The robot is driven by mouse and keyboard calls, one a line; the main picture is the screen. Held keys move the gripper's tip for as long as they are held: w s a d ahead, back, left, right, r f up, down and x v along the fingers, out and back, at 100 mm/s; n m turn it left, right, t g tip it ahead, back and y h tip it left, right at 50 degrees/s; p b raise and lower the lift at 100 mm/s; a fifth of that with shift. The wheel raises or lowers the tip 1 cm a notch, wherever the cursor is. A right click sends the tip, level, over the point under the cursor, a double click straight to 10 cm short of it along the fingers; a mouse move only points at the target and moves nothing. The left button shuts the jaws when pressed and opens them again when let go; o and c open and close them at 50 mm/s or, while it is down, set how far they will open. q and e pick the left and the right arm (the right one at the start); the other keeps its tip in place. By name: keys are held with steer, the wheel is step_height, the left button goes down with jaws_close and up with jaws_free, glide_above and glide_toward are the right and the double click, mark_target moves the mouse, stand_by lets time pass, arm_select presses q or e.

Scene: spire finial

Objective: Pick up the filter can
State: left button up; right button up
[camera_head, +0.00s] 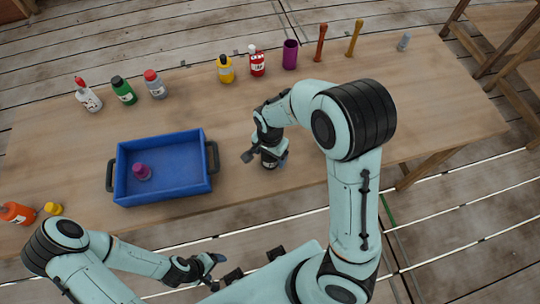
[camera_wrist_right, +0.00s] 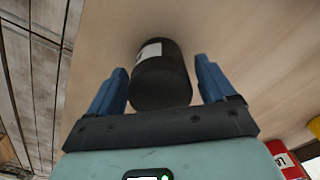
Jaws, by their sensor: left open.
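The filter can looks like a black cylinder with a white label and stands on the wooden table. It shows in the right wrist view (camera_wrist_right: 162,78), and in the head view (camera_head: 269,161) it is mostly hidden by my right gripper (camera_head: 266,157). The right gripper's blue fingers (camera_wrist_right: 161,85) are open, one on each side of the can. A gap shows at the right finger; the left finger is very close to the can. My left gripper (camera_head: 216,267) is open and empty, off the table's near edge.
Several bottles, a purple cup (camera_head: 290,54) and two upright wooden sticks (camera_head: 320,43) line the far side. An orange bottle (camera_head: 17,213) lies at the left.

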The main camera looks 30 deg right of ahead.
steer(key=c, duration=0.9)
